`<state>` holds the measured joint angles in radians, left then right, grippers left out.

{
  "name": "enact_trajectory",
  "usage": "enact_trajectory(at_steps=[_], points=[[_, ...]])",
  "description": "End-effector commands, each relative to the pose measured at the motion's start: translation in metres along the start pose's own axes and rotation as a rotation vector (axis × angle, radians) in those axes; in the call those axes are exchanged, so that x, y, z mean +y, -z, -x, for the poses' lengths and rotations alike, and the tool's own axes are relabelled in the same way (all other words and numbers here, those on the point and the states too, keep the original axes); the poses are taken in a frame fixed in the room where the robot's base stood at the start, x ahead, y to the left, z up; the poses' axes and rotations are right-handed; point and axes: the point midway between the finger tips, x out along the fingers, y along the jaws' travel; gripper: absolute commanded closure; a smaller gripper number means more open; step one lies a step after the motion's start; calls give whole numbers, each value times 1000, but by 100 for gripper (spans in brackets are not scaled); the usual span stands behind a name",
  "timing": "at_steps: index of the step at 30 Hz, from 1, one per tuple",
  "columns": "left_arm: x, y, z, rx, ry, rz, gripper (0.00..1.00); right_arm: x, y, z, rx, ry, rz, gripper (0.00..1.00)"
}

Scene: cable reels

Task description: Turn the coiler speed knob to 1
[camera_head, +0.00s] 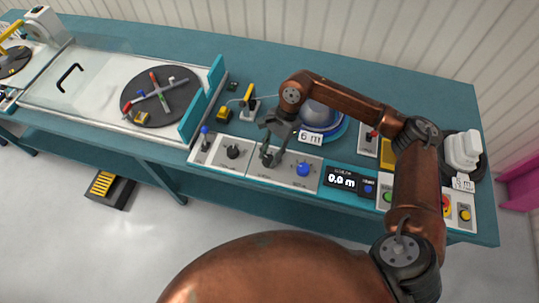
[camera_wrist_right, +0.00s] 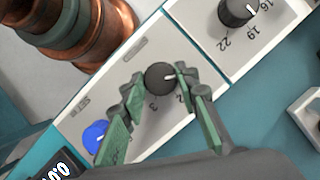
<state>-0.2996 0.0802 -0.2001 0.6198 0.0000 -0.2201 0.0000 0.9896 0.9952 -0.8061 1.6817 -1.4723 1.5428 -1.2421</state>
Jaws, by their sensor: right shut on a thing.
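The coiler speed knob (camera_wrist_right: 159,78) is a round black dial on a pale panel in the right wrist view, with the digits 2 and 3 printed beside it. Its white pointer mark aims to the right in that view, toward one finger; any digit there is hidden. My right gripper (camera_wrist_right: 160,75) has its fingertips on either side of the knob and is shut on it. In the head view my right gripper (camera_head: 270,159) reaches down to the panel and hides the knob. My left gripper is not in view.
Another black knob (camera_wrist_right: 236,11), marked 16, 19 and 22, sits beside it. A blue button (camera_wrist_right: 95,135) is on the other side. A display (camera_head: 341,180) reads 0.0 m. A blue lever (camera_head: 205,132) and a reel (camera_head: 320,120) labelled 6 m are close by.

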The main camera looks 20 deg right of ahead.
Motion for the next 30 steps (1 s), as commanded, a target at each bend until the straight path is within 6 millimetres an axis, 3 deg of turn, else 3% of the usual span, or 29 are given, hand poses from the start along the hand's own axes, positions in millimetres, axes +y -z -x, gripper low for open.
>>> enact_trajectory(at_steps=[4, 5, 12, 23, 30], points=[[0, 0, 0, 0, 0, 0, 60, 0, 0, 0, 1, 1, 1, 95], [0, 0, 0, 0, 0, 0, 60, 0, 0, 0, 1, 1, 1, 69], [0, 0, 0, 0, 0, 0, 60, 0, 0, 0, 0, 1, 0, 53], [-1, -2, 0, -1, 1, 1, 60, 0, 0, 7, 1, 2, -1, 53], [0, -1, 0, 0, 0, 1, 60, -1, 1, 50, 3, 5, -2, 53]])
